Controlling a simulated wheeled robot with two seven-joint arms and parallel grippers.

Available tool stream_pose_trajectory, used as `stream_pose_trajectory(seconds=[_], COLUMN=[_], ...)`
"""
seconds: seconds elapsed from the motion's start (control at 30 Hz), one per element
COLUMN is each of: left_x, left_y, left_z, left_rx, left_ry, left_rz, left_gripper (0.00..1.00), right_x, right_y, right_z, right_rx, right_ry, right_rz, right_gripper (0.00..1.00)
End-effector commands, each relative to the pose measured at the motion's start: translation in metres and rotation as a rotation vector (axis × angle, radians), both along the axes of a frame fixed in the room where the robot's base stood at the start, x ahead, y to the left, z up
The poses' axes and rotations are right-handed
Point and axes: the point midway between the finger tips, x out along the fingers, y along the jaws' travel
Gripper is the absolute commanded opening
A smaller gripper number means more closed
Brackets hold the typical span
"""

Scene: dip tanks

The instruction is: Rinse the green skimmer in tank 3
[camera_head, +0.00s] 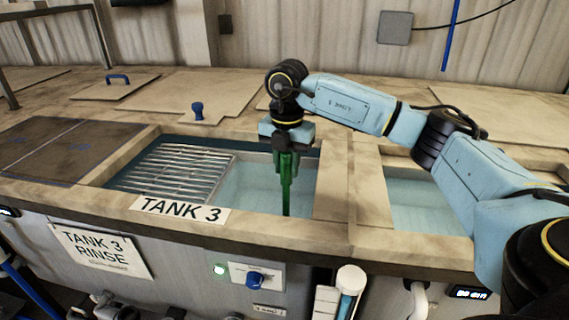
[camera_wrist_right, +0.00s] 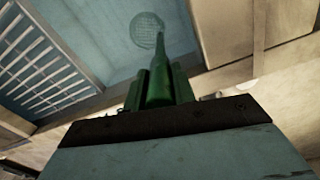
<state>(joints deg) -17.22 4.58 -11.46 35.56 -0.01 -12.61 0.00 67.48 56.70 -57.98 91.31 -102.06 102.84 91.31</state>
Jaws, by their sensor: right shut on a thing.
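The green skimmer (camera_head: 287,185) hangs upright from my right gripper (camera_head: 288,150), over the open right part of tank 3 (camera_head: 265,190). My right gripper is shut on its handle. In the right wrist view the skimmer's handle (camera_wrist_right: 158,75) runs down from the gripper, and its round perforated head (camera_wrist_right: 147,30) shows pale through the water, so the head is under the surface. A metal rack (camera_head: 175,172) covers the left part of tank 3. The "TANK 3" label (camera_head: 180,208) is on the front rim. My left gripper is not in view.
Another water tank (camera_head: 425,215) lies to the right, past a divider (camera_head: 345,190). A dark closed cover (camera_head: 65,148) is at left. A lid with a blue knob (camera_head: 197,111) lies behind tank 3. The front panel has a green light (camera_head: 219,270) and a blue knob (camera_head: 255,279).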

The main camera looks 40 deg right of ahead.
Motion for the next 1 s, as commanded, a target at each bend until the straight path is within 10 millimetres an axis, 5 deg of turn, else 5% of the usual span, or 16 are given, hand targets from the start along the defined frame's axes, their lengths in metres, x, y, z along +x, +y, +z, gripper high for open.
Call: stream_pose_trajectory(seconds=[0.33,1.0], left_x=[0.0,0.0], left_y=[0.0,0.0], left_z=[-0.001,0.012], left_rx=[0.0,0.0], left_ry=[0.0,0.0], left_rz=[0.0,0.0], left_gripper=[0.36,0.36], right_x=[-0.016,0.02], right_y=[-0.014,0.017], right_z=[0.001,0.002], right_rx=[0.0,0.0], right_ry=[-0.002,-0.002], right_rz=[0.0,-0.001], right_gripper=[0.0,0.0])
